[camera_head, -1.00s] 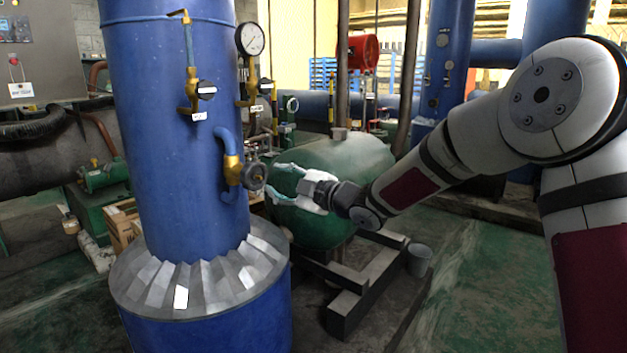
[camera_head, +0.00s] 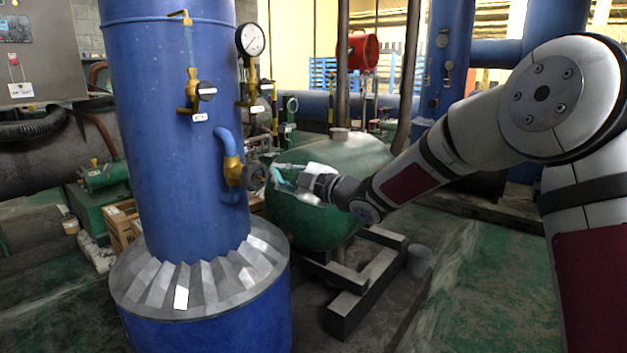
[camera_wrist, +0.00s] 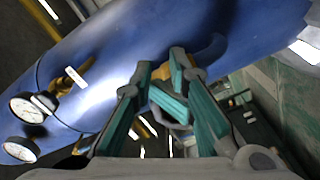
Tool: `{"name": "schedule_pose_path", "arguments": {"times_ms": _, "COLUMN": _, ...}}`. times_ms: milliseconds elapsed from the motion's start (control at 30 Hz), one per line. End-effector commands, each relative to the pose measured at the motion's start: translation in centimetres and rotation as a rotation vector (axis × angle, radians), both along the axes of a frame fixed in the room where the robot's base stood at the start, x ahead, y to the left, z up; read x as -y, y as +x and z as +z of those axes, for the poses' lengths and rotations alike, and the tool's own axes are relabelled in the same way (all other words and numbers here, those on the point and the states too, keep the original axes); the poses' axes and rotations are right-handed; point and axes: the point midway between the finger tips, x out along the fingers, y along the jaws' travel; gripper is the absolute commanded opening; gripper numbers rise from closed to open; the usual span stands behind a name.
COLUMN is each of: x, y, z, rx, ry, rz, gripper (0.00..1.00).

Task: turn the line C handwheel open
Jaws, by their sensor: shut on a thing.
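The dark round handwheel (camera_head: 254,177) sits on a brass valve (camera_head: 234,171) at the right side of the blue column, in the head view. My gripper (camera_head: 271,177) reaches it from the right, with its teal-padded fingers closed in on the wheel. In the wrist view, the grey wheel (camera_wrist: 172,103) shows between and behind the fingers of my gripper (camera_wrist: 165,72), with brass behind it. The fingers hide part of the wheel. No label naming line C is readable.
The blue column (camera_head: 175,130) carries another valve with a dark knob (camera_head: 206,91) and a white-faced gauge (camera_head: 250,40) above. A green tank (camera_head: 335,215) lies behind my gripper. A grey bucket (camera_head: 419,260) stands on the floor at right, where there is open room.

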Motion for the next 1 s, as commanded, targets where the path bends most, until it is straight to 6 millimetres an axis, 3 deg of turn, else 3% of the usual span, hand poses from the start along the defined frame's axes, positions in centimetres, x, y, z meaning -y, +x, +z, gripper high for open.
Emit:
{"name": "schedule_pose_path", "arguments": {"times_ms": 167, "x": 0.5, "y": 0.2, "z": 0.0, "rx": 0.0, "ry": -0.001, "rz": -0.001, "gripper": 0.0}}
{"name": "schedule_pose_path", "arguments": {"times_ms": 700, "x": 4.7, "y": -3.1, "z": -0.1, "rx": 0.0, "ry": -0.003, "rz": -0.001, "gripper": 0.0}}
{"name": "schedule_pose_path", "arguments": {"times_ms": 1000, "x": 5.0, "y": -3.4, "z": -0.1, "rx": 0.0, "ry": -0.001, "rz": 0.001, "gripper": 0.0}}
